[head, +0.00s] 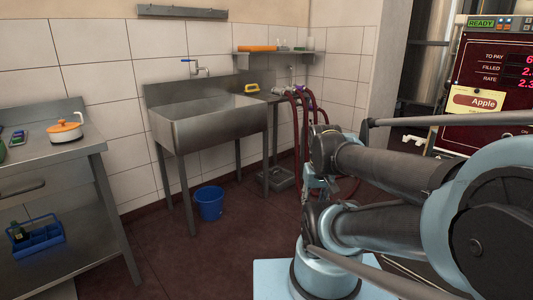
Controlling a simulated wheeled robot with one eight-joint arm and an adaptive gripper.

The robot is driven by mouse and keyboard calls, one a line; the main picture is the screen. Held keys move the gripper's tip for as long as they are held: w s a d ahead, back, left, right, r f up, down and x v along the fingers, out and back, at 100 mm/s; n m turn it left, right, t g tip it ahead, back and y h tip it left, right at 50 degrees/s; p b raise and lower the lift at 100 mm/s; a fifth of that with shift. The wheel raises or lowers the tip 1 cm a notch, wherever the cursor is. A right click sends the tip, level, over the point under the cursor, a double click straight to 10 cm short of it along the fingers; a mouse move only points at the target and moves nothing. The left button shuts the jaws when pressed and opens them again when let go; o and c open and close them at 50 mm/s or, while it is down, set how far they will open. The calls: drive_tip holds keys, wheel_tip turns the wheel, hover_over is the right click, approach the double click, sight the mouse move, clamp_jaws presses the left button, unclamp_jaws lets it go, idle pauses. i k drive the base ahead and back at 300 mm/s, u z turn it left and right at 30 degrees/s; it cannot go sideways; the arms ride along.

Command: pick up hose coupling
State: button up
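Several dark red hoses (296,118) hang at the right end of the steel sink, by the tiled wall. Their upper ends, with small metallic and purple-tinted fittings (300,91), rest at the edge of a small side table. These look like hose couplings, but they are too small to tell apart. My arm is folded in the right half of the head view. What seems to be my gripper (317,186) is at the arm's far end, in front of the hanging hoses and apart from the fittings. Its fingers are too small and dark to read.
A steel sink (208,115) stands against the wall, with a blue bucket (209,203) on the floor below. A steel bench (50,165) with an orange-lidded pot (65,131) is at left. A red display panel (493,70) is at right. The middle floor is clear.

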sight(301, 88)
drive_tip(key=z, duration=0.2)
drive_tip(key=i, duration=3.9)
drive_tip(key=u, duration=0.05)
